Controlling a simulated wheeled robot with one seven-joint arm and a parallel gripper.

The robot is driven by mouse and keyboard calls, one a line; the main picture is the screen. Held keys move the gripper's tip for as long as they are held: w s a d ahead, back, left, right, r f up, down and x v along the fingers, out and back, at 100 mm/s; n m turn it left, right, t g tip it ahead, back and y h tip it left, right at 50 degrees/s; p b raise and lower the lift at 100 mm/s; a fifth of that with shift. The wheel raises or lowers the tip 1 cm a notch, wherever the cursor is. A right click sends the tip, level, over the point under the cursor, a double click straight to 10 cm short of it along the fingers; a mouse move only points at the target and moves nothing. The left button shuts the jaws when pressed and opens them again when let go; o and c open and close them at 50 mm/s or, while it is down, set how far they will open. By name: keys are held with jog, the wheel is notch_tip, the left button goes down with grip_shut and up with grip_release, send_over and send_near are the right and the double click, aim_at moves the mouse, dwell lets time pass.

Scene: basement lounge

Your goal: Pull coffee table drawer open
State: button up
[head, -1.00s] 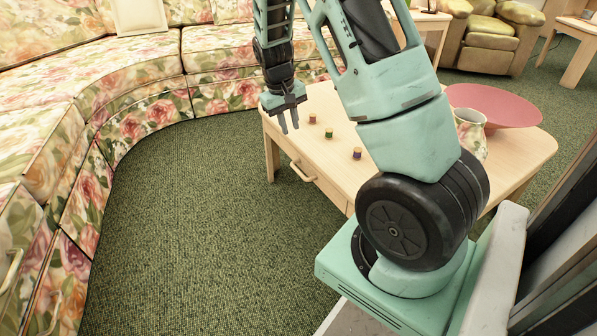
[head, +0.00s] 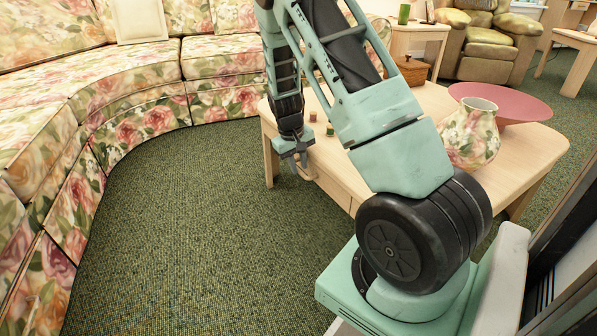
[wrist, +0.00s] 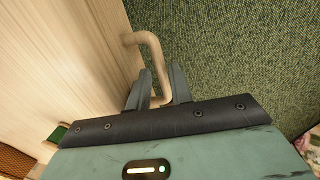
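The light wood coffee table (head: 530,160) stands right of centre in the head view. Its drawer front (head: 335,185) faces the open carpet and looks closed, though my arm hides part of it. My gripper (head: 297,164) is at the drawer's pale wooden handle (head: 309,174), below the tabletop edge. In the wrist view, the bar handle (wrist: 152,52) passes between the two fingers of my gripper (wrist: 159,78). The fingers are apart, one on each side of the bar, and small gaps seem to show beside it.
A floral vase (head: 470,137) and a wide pink bowl (head: 510,104) are on the tabletop, with small coloured pieces (head: 312,116) near my gripper. A curved floral sofa (head: 130,115) borders the left. Green carpet (head: 190,215) in front of the drawer is clear.

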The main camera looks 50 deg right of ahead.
jog(key=shift+f, duration=0.4)
grip_shut()
jog(key=w+a+p, duration=0.4)
jog(key=a+p, duration=0.2)
jog(key=a, duration=0.5)
jog(key=w+a+p, duration=0.3)
jog(key=a+p, duration=0.3)
jog(key=a, duration=0.5)
jog(key=shift+w, duration=0.4)
